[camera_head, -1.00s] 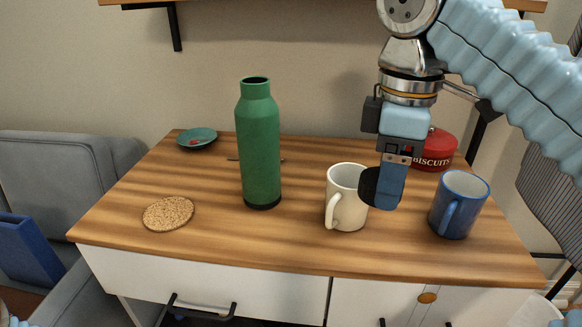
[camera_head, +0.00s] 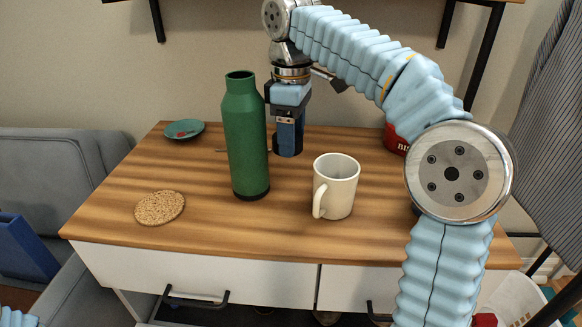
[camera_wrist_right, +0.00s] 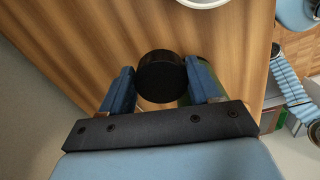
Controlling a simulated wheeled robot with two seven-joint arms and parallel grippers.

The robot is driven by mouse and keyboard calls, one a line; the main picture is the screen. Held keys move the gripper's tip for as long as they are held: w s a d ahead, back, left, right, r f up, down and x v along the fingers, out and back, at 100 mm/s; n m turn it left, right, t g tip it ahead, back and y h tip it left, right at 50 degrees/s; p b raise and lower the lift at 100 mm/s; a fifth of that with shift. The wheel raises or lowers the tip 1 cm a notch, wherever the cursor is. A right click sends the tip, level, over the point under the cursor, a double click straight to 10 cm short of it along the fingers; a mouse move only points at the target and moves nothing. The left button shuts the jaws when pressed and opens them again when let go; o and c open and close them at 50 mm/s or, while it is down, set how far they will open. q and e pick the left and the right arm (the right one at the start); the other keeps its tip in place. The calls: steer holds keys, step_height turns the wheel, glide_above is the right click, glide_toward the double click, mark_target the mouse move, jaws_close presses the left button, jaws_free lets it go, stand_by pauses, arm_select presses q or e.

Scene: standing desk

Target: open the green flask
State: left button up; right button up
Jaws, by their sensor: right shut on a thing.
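The green flask (camera_head: 246,140) stands upright on the wooden desk in the head view. Its mouth (camera_head: 240,74) is uncovered. My right gripper (camera_head: 287,150) points down behind and to the right of the flask, low over the desk. In the wrist view, my right gripper (camera_wrist_right: 161,88) is shut on a round black lid (camera_wrist_right: 161,76). Part of the green flask (camera_wrist_right: 208,74) shows past the finger on the right. My left gripper is out of view.
A white mug (camera_head: 335,188) stands right of the flask. A cork coaster (camera_head: 160,207) lies front left, a teal dish (camera_head: 184,130) back left. A red tin (camera_head: 394,141) is partly behind my right arm. The desk's front left is mostly clear.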

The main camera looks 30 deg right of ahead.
mark_target(291, 180)
step_height(291, 180, down, 7)
steer(key=shift+s+r+b, duration=0.1)
steer(key=shift+b, duration=0.75)
steer(key=shift+w+f, duration=0.25)
steer(key=shift+f, duration=0.15)
steer(key=shift+f, duration=0.15)
steer(key=o, duration=1.2)
steer(key=shift+c, duration=0.2)
step_height(291, 180, up, 11)
steer(key=p, duration=0.3)
steer(key=shift+p, duration=0.4)
steer(key=shift+r, duration=0.65)
